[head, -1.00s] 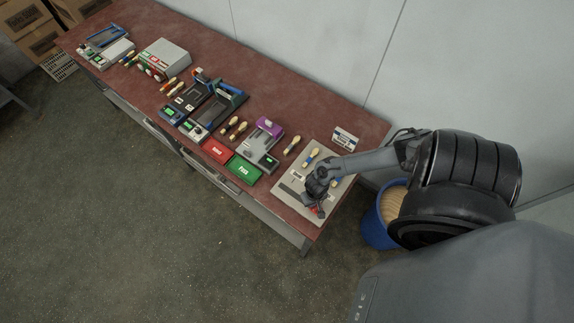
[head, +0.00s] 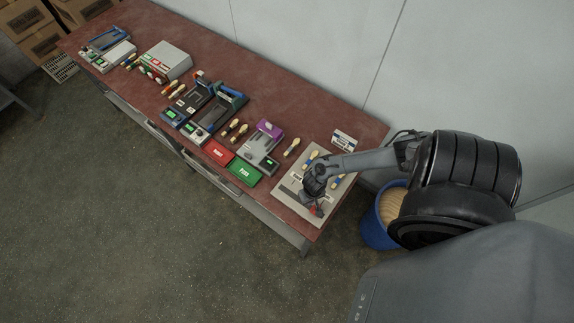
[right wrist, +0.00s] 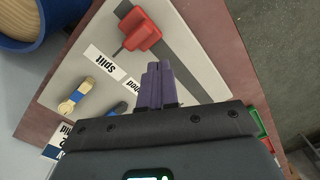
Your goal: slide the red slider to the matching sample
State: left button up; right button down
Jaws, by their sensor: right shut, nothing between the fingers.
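The red slider (right wrist: 138,32) sits on a dark grey track (right wrist: 168,45) on a pale board (right wrist: 80,60); its thin pointer faces the label "Split" (right wrist: 105,64). In the head view the red slider (head: 317,211) is partly hidden by my right gripper (head: 309,203). A second label, partly hidden and ending in "ood" (right wrist: 131,86), lies beside it. Two blue-and-wood spoon samples (right wrist: 73,99) lie by the labels, one partly covered. My right gripper (right wrist: 157,68) is shut and empty, over the board beside the track and apart from the slider. My left gripper is not in view.
A blue bin (head: 372,228) stands beside the table's right end. Green (head: 243,171) and red (head: 217,151) trays, a purple-and-grey device (head: 266,138) and several other devices line the dark red table to the left. A small sign (head: 344,139) stands behind the board.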

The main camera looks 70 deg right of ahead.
jog(key=shift+r, duration=2.2)
